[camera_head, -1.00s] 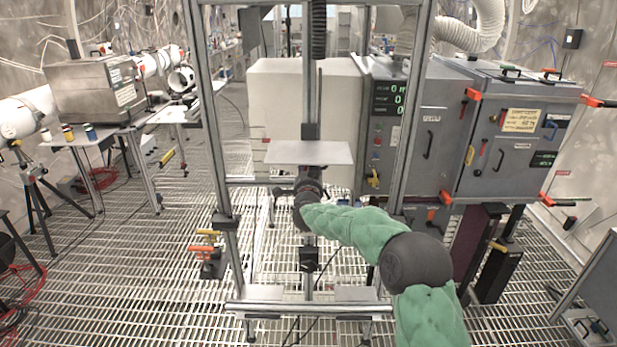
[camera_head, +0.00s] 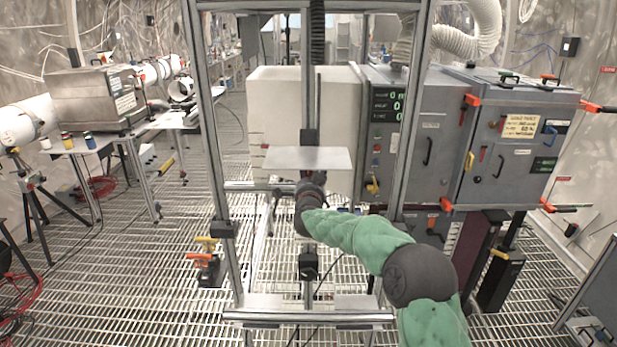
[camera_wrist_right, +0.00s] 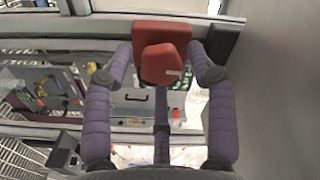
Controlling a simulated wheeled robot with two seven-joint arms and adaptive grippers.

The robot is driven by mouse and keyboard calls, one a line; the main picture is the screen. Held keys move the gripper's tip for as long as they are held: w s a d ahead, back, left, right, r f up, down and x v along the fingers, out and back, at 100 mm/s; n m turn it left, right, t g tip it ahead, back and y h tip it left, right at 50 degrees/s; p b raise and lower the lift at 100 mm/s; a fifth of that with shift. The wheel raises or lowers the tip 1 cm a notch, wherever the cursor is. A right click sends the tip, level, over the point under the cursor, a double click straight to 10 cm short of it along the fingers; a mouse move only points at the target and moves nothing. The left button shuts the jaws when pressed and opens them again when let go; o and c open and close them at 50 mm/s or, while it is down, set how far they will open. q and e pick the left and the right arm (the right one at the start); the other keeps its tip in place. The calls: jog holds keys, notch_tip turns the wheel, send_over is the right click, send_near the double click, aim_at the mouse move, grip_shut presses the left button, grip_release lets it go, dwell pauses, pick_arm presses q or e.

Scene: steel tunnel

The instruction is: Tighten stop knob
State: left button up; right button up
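The stop knob is seen in the right wrist view as a red rounded knob (camera_wrist_right: 161,64) in front of a red block (camera_wrist_right: 162,34) with a dark part at its right. My right gripper (camera_wrist_right: 160,58) has purple padded fingers spread to the left, to the right and below the knob. The side fingertips show gaps to the knob. The lower finger points up at its underside; I cannot tell whether it touches. In the head view my right gripper (camera_head: 311,182) is under a light flat plate (camera_head: 308,158), mostly hidden by the wrist. The knob cannot be made out there. My left gripper is not in view.
A metal frame with upright posts (camera_head: 205,130) stands close before me, around the plate. An orange-and-yellow handled clamp (camera_head: 207,262) is on its left post. Grey cabinets (camera_head: 515,140) stand behind at right. A table (camera_head: 85,145) is at left. Grated floor (camera_head: 130,270) is open at left.

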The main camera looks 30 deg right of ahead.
jog(key=shift+a, duration=0.2)
jog(key=v, duration=1.1)
jog(key=shift+s, duration=0.4)
jog(key=shift+a+f, duration=0.1)
jog(key=shift+a, duration=0.05)
